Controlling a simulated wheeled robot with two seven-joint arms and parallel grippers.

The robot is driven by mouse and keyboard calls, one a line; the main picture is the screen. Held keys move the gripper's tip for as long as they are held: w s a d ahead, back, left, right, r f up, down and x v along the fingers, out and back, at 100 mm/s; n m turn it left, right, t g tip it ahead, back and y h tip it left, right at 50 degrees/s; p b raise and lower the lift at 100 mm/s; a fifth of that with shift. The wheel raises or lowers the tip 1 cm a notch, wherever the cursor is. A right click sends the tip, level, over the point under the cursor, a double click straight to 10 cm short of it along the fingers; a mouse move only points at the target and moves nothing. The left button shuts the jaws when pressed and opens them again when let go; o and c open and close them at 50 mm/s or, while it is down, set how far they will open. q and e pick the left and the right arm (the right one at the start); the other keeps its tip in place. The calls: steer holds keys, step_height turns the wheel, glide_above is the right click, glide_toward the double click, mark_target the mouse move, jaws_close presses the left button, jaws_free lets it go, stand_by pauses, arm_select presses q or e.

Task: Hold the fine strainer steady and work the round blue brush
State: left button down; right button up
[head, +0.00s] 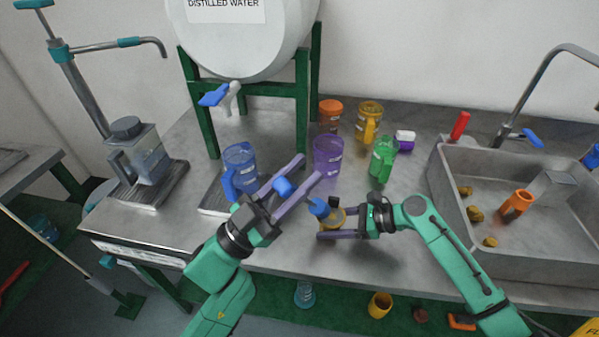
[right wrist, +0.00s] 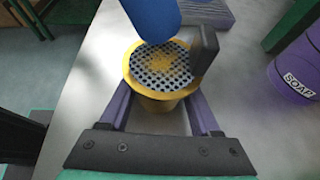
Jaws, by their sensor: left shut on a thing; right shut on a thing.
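The round blue brush (head: 284,187) is between the fingers of my left gripper (head: 308,168), which is shut on it. Its other blue end (head: 318,207) reaches down towards the strainer. The fine strainer (head: 338,217) is between the fingers of my right gripper (head: 322,222), shut on it just above or at the counter. In the right wrist view the strainer (right wrist: 138,84) has a yellow rim and a grey perforated mesh with a yellow-brown patch. The brush (right wrist: 152,14) is over the mesh's far edge there; whether it touches cannot be told.
A blue jug (head: 240,168), a purple soap cup (head: 327,155) and a green jug (head: 383,160) stand behind the grippers. The water tank (head: 245,35) on its green stand is at the back. The sink (head: 480,165) is at right. The counter (head: 290,255) in front is clear.

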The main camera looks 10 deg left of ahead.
arm_select(q)
steer(key=shift+f, duration=0.3)
steer(key=shift+d, duration=2.1)
steer(key=shift+a, duration=2.15)
steer(key=shift+d, duration=0.1)
steer(key=shift+r, duration=3.05)
step_height(320, 180, up, 3)
